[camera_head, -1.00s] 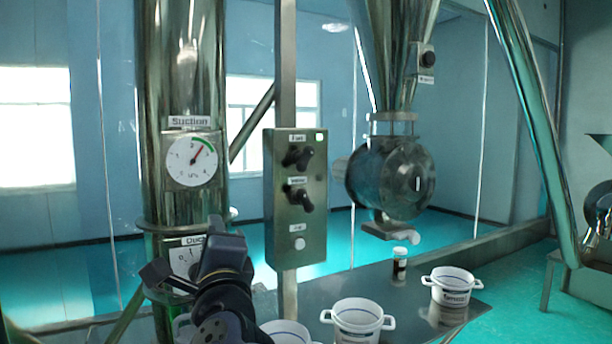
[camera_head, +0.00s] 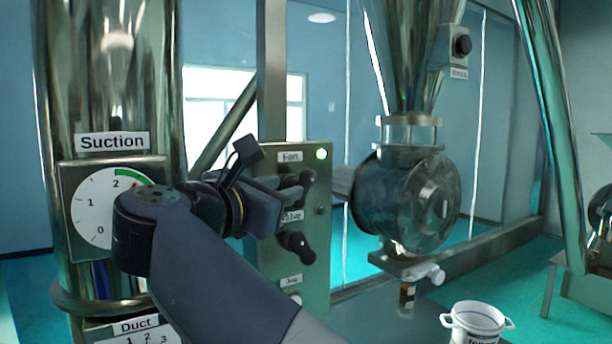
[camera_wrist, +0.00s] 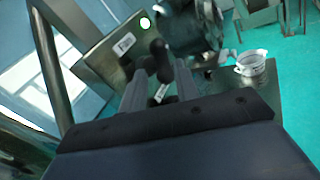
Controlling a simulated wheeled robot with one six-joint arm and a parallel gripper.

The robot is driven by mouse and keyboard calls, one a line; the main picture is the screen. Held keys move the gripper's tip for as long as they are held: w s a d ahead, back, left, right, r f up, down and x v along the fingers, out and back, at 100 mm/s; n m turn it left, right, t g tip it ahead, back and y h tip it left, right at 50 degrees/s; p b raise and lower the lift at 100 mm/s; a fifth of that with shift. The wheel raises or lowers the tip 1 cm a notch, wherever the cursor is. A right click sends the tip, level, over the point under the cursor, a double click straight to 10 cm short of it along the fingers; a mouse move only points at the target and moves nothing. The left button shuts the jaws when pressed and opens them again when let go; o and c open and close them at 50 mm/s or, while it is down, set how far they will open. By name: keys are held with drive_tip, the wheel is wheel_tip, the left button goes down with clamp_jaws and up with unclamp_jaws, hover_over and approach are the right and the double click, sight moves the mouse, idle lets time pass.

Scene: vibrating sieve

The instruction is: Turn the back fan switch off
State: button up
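The control panel (camera_head: 330,240) is a grey-green metal box on a post.
A second black knob (camera_head: 297,245), labelled "Valve", sits just below on the panel. A suction gauge (camera_head: 100,205) on a steel column stands at the left. A round steel valve housing (camera_head: 405,200) is right of the panel. A white pot (camera_head: 475,325) stands at lower right.

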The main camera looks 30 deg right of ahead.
sight(303, 182)
drive_tip(key=p+x, duration=0.3)
drive_tip(key=x, duration=0.6)
drive_tip(key=shift+c, duration=0.5)
clamp_jaws()
